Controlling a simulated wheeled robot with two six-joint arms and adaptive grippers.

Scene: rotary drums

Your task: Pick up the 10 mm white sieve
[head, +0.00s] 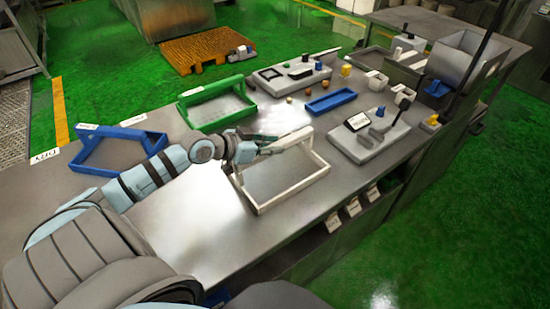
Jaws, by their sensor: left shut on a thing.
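The white sieve (321,177) is a rectangular frame with a raised handle bar, at the middle of the metal table in the head view. My left gripper (303,137) reaches in from the left and is shut on the sieve's top bar, hiding part of it. The sieve looks level and at or very near the table top; I cannot tell whether it touches. My right gripper is not in the view.
A blue sieve (88,163) and a green sieve (187,116) stand to the left and behind. A scale (368,137), a blue tray (331,101) and another device (291,76) lie on the right and back. The table's front edge is close to the white sieve.

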